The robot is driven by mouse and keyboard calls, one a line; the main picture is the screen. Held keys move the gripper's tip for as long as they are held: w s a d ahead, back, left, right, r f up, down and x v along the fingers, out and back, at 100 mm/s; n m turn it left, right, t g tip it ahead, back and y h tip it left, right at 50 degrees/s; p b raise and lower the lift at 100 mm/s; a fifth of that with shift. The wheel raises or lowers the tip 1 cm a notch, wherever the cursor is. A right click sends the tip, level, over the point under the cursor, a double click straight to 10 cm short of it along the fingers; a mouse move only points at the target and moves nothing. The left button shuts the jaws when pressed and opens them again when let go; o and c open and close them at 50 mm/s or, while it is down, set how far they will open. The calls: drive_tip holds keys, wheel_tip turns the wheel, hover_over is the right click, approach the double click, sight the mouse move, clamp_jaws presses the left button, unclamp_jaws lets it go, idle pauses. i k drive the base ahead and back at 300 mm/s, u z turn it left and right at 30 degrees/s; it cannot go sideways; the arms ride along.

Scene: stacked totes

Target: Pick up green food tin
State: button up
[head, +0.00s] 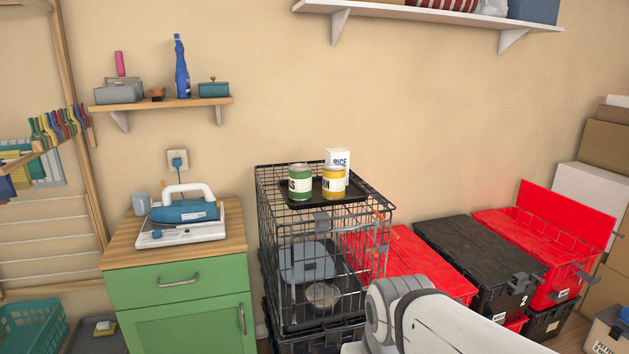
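The green food tin (299,183) stands upright on a black tray (314,199) on top of a black wire cage (283,240). A yellow tin (334,183) stands close to its right on the same tray. A white box marked RICE (338,158) stands behind the yellow tin. Part of my white arm shows at the bottom right, in front of the cage and totes. My gripper itself is not in view.
A green cabinet with a wooden top (236,239) stands left of the cage, with an iron (184,212) on it. Red (408,253) and black (466,248) lidded totes stand to the right. A wall shelf (161,103) hangs above the cabinet. The air above the tins is clear.

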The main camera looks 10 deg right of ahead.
sight(300, 174)
drive_tip(key=z, duration=0.05)
drive_tip(key=i, duration=1)
drive_tip(key=z, duration=0.05)
